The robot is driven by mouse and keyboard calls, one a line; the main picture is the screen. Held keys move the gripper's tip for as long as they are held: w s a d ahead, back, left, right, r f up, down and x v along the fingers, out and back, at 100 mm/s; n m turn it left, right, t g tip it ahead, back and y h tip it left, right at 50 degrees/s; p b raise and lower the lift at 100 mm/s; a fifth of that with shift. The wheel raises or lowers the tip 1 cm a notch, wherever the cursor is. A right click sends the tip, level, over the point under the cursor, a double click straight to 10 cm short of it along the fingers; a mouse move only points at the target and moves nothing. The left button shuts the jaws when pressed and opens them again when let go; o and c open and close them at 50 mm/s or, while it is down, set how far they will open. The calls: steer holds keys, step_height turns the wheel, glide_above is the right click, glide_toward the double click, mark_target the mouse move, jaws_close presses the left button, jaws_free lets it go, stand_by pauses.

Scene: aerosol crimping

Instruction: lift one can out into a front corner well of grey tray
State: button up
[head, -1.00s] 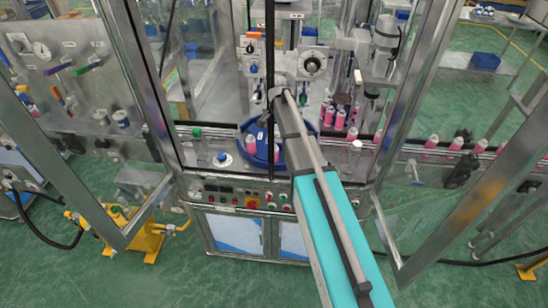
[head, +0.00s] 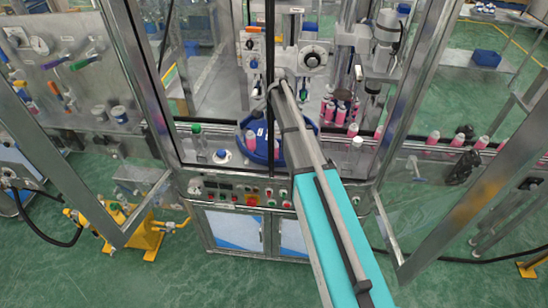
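Pink cans with pale tops stand on the blue round turntable (head: 244,127) inside the machine; one pink can (head: 250,140) shows at its left, and another (head: 275,150) is partly covered by my arm. More pink cans (head: 340,115) stand in a group to the right of the turntable, and several (head: 457,141) stand in a row along the line at the right. My arm reaches in through the open front over the turntable. My gripper is hidden beyond the arm, so its fingers and anything in them do not show. I cannot make out a grey tray.
Open framed doors (head: 150,110) flank the opening on both sides. A control panel (head: 240,190) runs along the front edge. Machine heads (head: 313,58) hang above.

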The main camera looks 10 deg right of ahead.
mark_target(274, 145)
steer(key=shift+f+b, duration=3.35)
steer(key=shift+f, duration=0.35)
steer(key=shift+a+f+b, duration=0.1)
steer(key=shift+f+b, duration=2.5)
steer(key=c, duration=1.2)
